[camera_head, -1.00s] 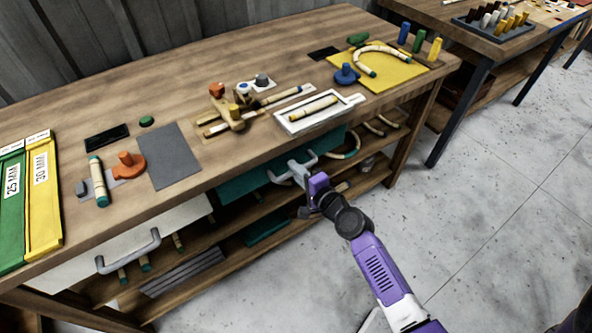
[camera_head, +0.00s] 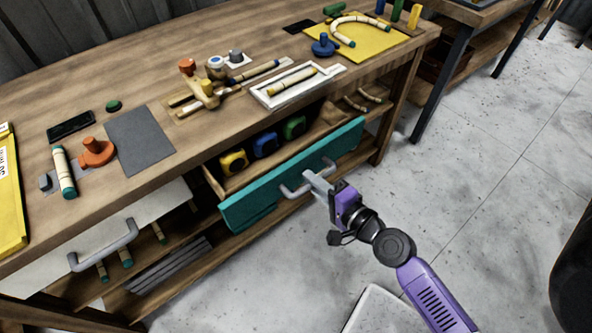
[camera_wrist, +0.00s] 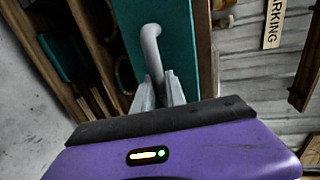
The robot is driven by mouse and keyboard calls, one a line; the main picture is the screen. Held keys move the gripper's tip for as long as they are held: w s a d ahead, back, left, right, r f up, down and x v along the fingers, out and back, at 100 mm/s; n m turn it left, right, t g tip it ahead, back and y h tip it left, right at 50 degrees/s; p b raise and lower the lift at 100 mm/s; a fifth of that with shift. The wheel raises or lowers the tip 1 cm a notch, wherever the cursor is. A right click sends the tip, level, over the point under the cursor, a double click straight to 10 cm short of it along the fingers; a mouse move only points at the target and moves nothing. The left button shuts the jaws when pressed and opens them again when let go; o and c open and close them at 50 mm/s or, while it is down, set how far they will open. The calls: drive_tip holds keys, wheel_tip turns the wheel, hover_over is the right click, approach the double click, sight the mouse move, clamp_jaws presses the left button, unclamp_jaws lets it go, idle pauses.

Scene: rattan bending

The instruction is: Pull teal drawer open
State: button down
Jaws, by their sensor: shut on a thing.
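The teal drawer (camera_head: 250,198) under the workbench stands pulled out, with its front well clear of the bench edge. Its grey bar handle (camera_head: 292,191) is on the front face. My gripper (camera_head: 316,183) is shut on this handle. In the wrist view, the two grey fingers (camera_wrist: 158,90) close around the handle (camera_wrist: 151,38), with the teal drawer front (camera_wrist: 178,40) behind it. Inside the drawer are a yellow item (camera_head: 233,162), a blue item (camera_head: 266,145) and a green item (camera_head: 294,127). The back of the drawer is hidden under the benchtop.
A white drawer (camera_head: 130,240) with a grey handle is shut at the left. The benchtop (camera_head: 160,90) above holds rods, a white tray (camera_head: 268,97), a yellow mat (camera_head: 370,45) and small fixtures. The grey floor (camera_head: 470,190) in front and to the right is clear.

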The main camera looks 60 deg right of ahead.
drive_tip(key=f+b+v, duration=0.1)
drive_tip(key=b+v, duration=0.2)
drive_tip(key=v, duration=0.4)
drive_tip(key=shift+f, duration=0.25)
drive_tip(key=shift+s+a, duration=0.1)
drive_tip(key=c, duration=1.4)
unclamp_jaws()
drive_tip(key=shift+o, duration=0.2)
drive_tip(key=shift+b, duration=0.3)
drive_tip(key=b+v, duration=0.5)
drive_tip(key=v, duration=0.2)
drive_tip(key=shift+s, duration=0.35)
